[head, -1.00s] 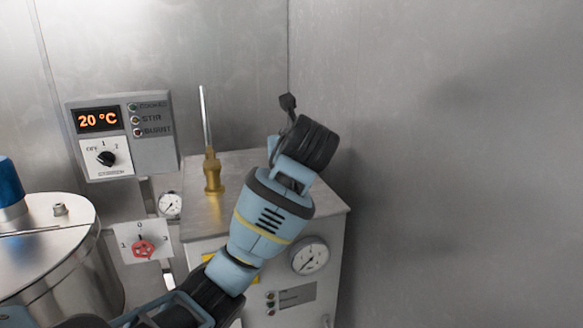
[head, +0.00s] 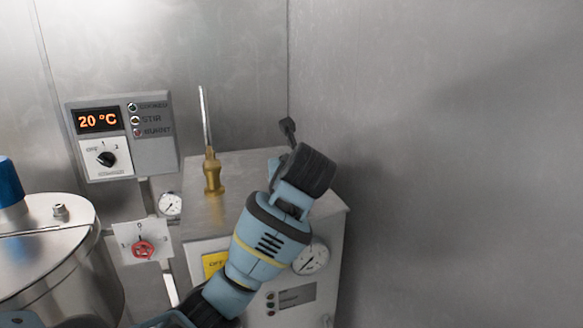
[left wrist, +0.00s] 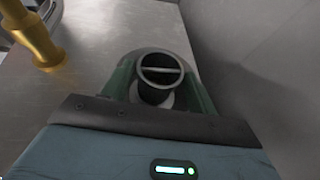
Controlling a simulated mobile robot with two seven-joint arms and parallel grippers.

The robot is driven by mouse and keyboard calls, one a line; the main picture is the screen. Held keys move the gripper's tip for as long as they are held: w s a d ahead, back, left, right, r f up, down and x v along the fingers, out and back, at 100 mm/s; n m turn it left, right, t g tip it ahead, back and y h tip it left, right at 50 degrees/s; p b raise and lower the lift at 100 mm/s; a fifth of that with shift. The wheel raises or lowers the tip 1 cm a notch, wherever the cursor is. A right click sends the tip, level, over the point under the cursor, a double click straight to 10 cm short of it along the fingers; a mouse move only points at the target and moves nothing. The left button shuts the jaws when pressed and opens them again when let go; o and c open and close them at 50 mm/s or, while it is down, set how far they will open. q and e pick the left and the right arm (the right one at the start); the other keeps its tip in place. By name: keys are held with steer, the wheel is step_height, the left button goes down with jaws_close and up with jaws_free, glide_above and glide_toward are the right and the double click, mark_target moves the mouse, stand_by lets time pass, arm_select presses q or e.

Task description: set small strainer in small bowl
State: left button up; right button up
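My left gripper (left wrist: 162,92) is over the right part of the metal cabinet top, right of the brass fitting. In the left wrist view, its green fingers flank a dark round piece (left wrist: 161,68) with a grey rim and a bar across it. I cannot tell what this piece is or whether the fingers grip it. In the head view, the fingertips are hidden behind my wrist, and a small dark knob on a stalk (head: 288,127) shows past it. I cannot make out a small strainer or a small bowl for certain. My right gripper is not in view.
The brass fitting (head: 212,176) with an upright rod stands on the cabinet top (head: 195,207). A steel vessel (head: 60,270) and a control box reading 20 °C (head: 150,140) are at left. A bare metal wall (head: 450,160) closes off the right.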

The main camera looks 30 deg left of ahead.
arm_select(q)
steer(key=o, duration=0.3)
steer(key=shift+r, duration=0.1)
steer(key=shift+s+d+r, duration=0.1)
steer(key=shift+r, duration=0.05)
steer(key=v, duration=1.1)
steer(key=shift+s+d, duration=0.25)
